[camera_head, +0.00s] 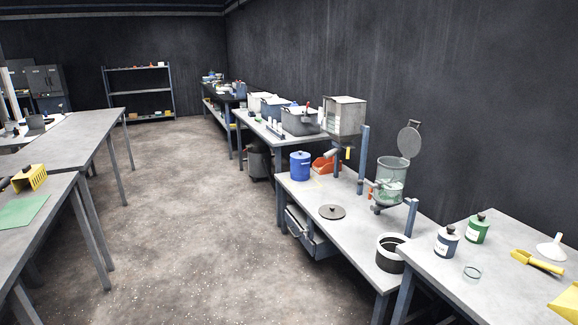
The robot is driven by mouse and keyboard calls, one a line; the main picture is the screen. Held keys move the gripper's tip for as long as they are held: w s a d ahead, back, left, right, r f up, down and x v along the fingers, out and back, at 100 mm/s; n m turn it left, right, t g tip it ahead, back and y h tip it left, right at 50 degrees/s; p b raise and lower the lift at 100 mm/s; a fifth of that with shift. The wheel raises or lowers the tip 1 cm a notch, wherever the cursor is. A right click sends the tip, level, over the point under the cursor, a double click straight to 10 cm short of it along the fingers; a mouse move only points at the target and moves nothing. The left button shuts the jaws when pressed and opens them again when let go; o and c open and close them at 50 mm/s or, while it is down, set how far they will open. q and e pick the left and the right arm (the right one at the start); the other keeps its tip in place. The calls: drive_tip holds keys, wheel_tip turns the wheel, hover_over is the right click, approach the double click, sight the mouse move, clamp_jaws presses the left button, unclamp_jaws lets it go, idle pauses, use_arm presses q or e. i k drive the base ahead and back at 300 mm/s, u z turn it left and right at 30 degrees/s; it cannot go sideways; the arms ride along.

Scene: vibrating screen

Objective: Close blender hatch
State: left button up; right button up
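The blender (390,180) is a clear greenish vessel with pale material inside, standing on the right-hand bench. Its hatch (409,139) is a round grey lid, swung up and open at the back right of the vessel's rim. Neither of my grippers shows in the head view.
A nearer table (440,277) holds jars and a yellow scoop (537,262). The floor (190,230) left of the bench is clear.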

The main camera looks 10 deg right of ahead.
sight(409, 140)
drive_tip(key=i, duration=3.95)
drive_tip(key=z, duration=3.8)
